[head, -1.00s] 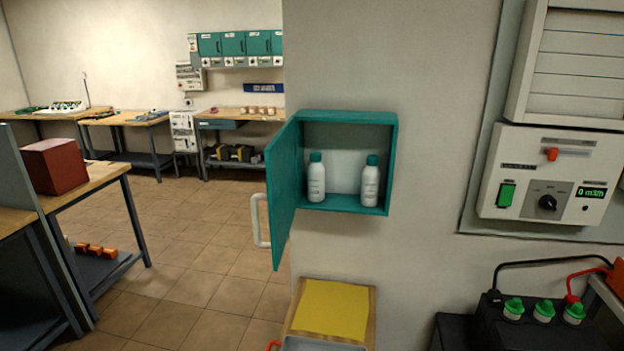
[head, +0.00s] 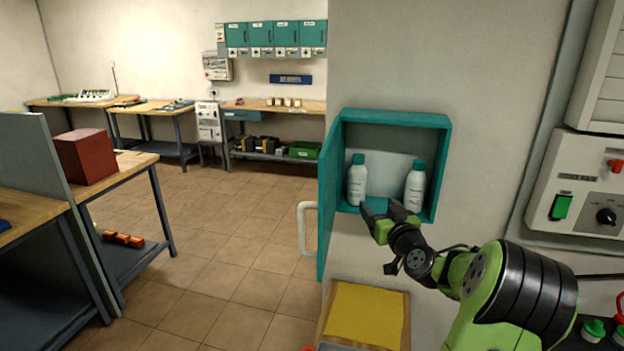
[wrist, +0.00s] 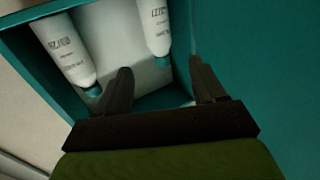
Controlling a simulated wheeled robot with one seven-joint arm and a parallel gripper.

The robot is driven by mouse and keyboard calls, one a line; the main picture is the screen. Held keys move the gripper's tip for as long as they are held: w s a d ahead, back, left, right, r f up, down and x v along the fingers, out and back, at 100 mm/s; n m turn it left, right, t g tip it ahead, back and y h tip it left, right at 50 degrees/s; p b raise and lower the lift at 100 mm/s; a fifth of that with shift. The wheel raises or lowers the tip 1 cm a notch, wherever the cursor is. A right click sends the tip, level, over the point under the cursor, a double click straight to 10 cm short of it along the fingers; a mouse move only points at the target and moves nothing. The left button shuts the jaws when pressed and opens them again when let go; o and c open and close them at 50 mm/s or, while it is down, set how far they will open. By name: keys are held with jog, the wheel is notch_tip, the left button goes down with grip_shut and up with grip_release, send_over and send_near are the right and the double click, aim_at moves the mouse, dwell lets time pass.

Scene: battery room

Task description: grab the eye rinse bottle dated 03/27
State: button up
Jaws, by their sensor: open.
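Two white bottles with teal caps stand upright in the open teal wall cabinet (head: 443,160). The left bottle (head: 357,182) is near the door side; the right bottle (head: 414,188) is near the right wall. The wrist view looks inverted: the door-side bottle (wrist: 156,25) is at upper right and the other bottle (wrist: 65,50) at upper left. Both carry date-like print, upside down and too small to read surely. My gripper (head: 382,208) is open and empty at the cabinet's lower front edge, between the bottles in the head view; its fingers (wrist: 160,68) show apart in the wrist view.
The cabinet door (head: 329,200) with a white handle (head: 303,228) hangs open on the left. A yellow sheet (head: 366,316) lies on a wooden surface below. A control panel (head: 590,195) is on the wall at right. Open floor lies to the left.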

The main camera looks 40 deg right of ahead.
aim_at(361, 180)
jog(key=p+x, duration=0.2)
jog(key=x, duration=0.8)
jog(key=shift+d+r+p, duration=0.1)
jog(key=shift+d+p, duration=0.05)
jog(key=shift+p, duration=0.2)
jog(key=p+x, duration=0.1)
jog(key=x, duration=0.4)
jog(key=shift+w+d+p, duration=0.15)
jog(key=shift+d+p, duration=0.05)
jog(key=shift+p, duration=0.1)
jog(key=shift+c, duration=0.8)
jog(key=c, duration=0.9)
jog(key=shift+o, duration=0.2)
jog(key=shift+r, duration=0.2)
